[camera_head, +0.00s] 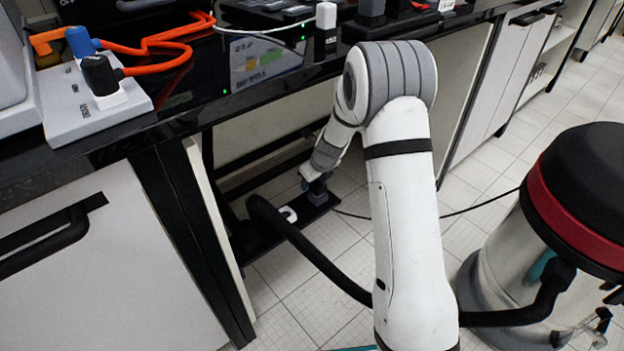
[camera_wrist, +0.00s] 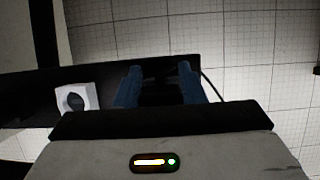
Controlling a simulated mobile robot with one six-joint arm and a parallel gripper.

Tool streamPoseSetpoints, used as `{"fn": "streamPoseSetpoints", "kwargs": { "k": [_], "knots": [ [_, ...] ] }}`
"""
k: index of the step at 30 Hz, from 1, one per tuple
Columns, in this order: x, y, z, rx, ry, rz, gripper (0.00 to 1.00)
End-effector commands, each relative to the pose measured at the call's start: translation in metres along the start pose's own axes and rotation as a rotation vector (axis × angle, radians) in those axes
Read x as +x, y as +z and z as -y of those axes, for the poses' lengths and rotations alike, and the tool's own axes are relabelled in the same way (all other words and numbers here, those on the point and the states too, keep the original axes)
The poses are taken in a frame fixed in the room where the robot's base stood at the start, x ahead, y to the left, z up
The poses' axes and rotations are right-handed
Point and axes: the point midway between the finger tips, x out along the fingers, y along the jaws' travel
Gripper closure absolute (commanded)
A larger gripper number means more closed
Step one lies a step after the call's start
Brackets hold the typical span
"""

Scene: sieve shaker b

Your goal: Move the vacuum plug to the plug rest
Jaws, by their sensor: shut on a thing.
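My gripper (camera_head: 314,180) reaches down under the black bench, low near the floor. In the wrist view its two blue fingers (camera_wrist: 159,78) are shut on the dark vacuum plug (camera_wrist: 160,93), which is hard to make out against the black bar. In the head view the plug (camera_head: 318,194) is a small dark block at the bar's right end. The long black bar (camera_wrist: 105,78) runs below the fingers. A white square piece with a dark opening (camera_wrist: 77,98) sits on it, left of the fingers; it also shows in the head view (camera_head: 288,214). I cannot tell which part is the plug rest.
A thin black cable (camera_head: 460,212) runs from the plug area toward the vacuum (camera_head: 520,250) at right. Its thick black hose (camera_head: 310,252) crosses in front of the bar. The bench's black edge (camera_head: 240,98) and dark leg (camera_head: 185,230) are close to the arm.

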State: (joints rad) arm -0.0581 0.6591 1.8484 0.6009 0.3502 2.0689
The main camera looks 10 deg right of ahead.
Motion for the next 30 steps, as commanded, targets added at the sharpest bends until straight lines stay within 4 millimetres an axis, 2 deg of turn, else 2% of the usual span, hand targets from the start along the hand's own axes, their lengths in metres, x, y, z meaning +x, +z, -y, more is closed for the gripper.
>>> {"fn": "streamPoseSetpoints", "kwargs": {
  "k": [24,25,30],
  "knots": [
    [0.0093,-0.0035,0.0001,0.001,-0.001,0.001,0.84],
    [0.0087,-0.0032,0.0002,0.001,-0.001,0.002,0.62],
    [0.0085,-0.0033,0.0001,0.001,0.000,0.001,0.48]
  ]
}}
